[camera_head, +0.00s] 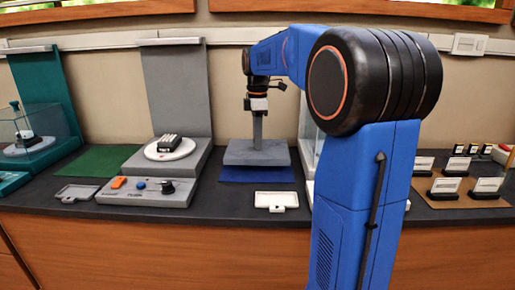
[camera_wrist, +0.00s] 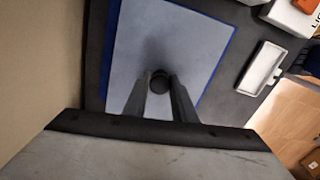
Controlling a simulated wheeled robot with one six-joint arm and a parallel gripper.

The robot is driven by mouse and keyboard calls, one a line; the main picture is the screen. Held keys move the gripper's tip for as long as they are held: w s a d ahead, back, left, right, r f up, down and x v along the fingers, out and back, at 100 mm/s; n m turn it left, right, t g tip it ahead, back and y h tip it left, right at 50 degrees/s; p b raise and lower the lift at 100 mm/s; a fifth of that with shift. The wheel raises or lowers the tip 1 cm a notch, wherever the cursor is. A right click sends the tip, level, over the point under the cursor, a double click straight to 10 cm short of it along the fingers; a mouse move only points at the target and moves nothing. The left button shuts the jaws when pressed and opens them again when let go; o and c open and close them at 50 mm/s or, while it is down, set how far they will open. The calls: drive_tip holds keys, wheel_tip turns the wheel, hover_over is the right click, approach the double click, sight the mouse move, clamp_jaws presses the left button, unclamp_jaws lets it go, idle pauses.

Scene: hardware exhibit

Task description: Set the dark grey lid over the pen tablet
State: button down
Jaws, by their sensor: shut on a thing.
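The dark grey lid (camera_head: 257,153) is a wide, flat grey box over the blue mat in the head view. In the wrist view its top (camera_wrist: 190,45) looks pale grey-blue, with a round black knob (camera_wrist: 160,82) in the middle. My gripper (camera_head: 258,135) points straight down onto the lid. Its two fingers (camera_wrist: 157,88) are shut on the knob. I cannot tell whether the lid rests on the mat or hangs just above it. A small black item with a white top (camera_head: 168,144), possibly the pen tablet, sits on a white disc on the grey stand to the left, uncovered.
The grey stand (camera_head: 189,160) has a tall back panel and a front control box (camera_head: 148,193). A teal station with a clear cover (camera_head: 40,128) stands far left. A green mat (camera_head: 100,160) is bare. White tray (camera_head: 276,201) lies in front; cards stand right on a brown board (camera_head: 425,195).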

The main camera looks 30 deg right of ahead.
wheel_tip(320, 180, up, 11)
drive_tip(key=shift+f, duration=0.15)
idle(0.6)
